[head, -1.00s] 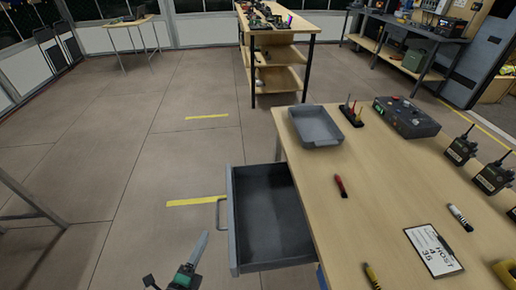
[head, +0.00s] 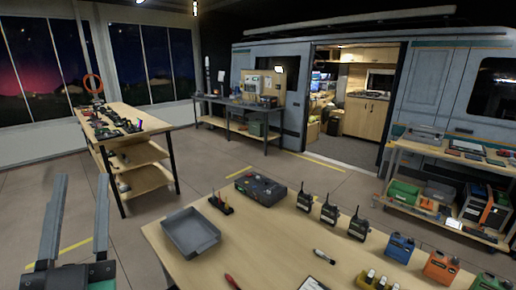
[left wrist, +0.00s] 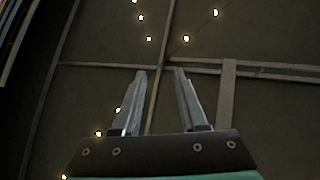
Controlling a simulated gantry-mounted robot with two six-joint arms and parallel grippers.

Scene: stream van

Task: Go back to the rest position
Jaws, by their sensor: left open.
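My left gripper (head: 78,215) is at the lower left of the head view, its two fingers pointing up and apart with nothing between them. It is left of the near table (head: 270,256) and clear of it. In the left wrist view the same open, empty gripper (left wrist: 160,75) points at a dark ceiling with small lights. My right gripper is in no view.
The near table holds a grey tray (head: 190,232), a dark control box (head: 261,189), several radios (head: 329,208) and a marker (head: 324,256). A shelved table (head: 130,130) stands at the left. A van (head: 270,65) with an open doorway is behind. Floor between is clear.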

